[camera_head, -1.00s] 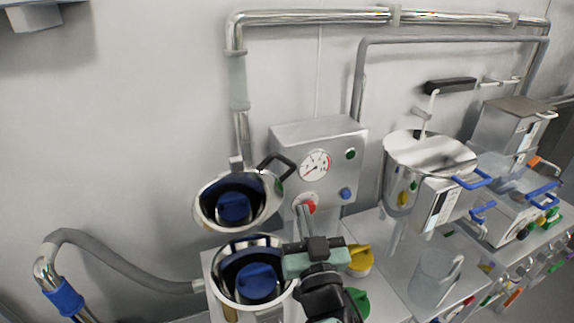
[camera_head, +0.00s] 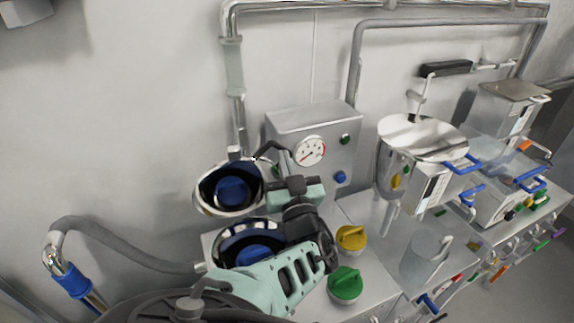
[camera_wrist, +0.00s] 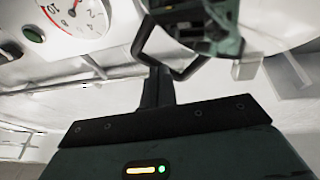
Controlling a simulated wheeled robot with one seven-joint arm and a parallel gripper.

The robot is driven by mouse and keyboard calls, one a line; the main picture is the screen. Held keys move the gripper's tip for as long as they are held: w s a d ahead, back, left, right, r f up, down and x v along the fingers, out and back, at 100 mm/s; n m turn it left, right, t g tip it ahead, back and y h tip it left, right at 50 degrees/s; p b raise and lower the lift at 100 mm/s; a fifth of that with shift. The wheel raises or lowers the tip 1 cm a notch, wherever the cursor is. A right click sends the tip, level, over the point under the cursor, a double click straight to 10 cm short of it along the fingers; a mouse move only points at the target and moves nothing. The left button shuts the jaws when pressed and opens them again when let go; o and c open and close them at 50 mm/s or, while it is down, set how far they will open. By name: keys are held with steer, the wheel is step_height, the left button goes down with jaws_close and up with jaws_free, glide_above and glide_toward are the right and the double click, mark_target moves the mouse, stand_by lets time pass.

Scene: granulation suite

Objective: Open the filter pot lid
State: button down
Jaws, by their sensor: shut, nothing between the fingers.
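The filter pot (camera_head: 222,237) stands at lower centre in the head view, its mouth uncovered and a blue part (camera_head: 250,256) inside. Its shiny round lid (camera_head: 200,196) stands raised and tilted up behind the mouth, with blue showing on its mirror-like face. A dark loop handle (camera_head: 268,150) sticks out from the lid's upper right. My gripper (camera_head: 290,177) is shut and empty, just right of the lid and close below the handle. In the wrist view the handle (camera_wrist: 182,73) is close to the dark fingers; whether they touch is unclear. My arm covers part of the pot.
A steel box with a gauge (camera_head: 309,150) stands close behind my gripper. A yellow knob (camera_head: 350,238) and a green knob (camera_head: 345,284) are right of my arm. A steel vessel (camera_head: 388,171) and clear jug (camera_head: 425,257) stand farther right. A grey hose (camera_head: 120,243) runs on the left.

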mark_target(276, 144)
steer(key=shift+g, duration=0.7)
steer(key=x, duration=0.5)
steer(key=shift+w+a, duration=0.25)
steer(key=shift+a, duration=0.15)
steer(key=shift+w, duration=0.1)
steer(key=shift+r, duration=0.1)
